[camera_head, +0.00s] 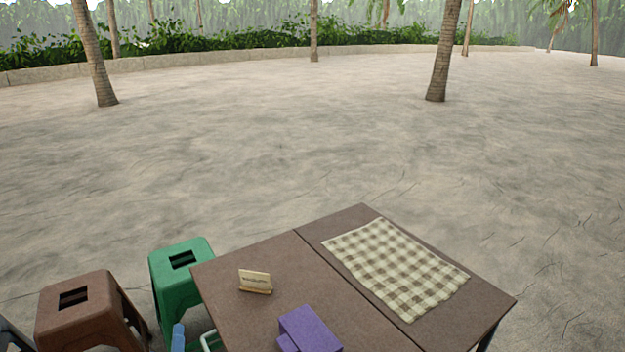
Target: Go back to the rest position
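Neither of my grippers shows in the head view, so I cannot see their state. A brown table (262,318) stands at the bottom middle, with a seam across its top. A beige and brown checkered cloth (394,266) lies flat on its right part. A purple block-like object (311,331) is on the table at the bottom edge of the picture, partly cut off. A small wooden sign (255,281) stands on the left part of the table. No clay mortar can be made out.
A green stool (176,287) and a brown stool (85,312) stand left of the table. A blue piece (178,338) and a white curved piece (210,341) show by the table's left edge, cut off. Open sandy ground (300,140) with palm trunks (443,55) lies beyond.

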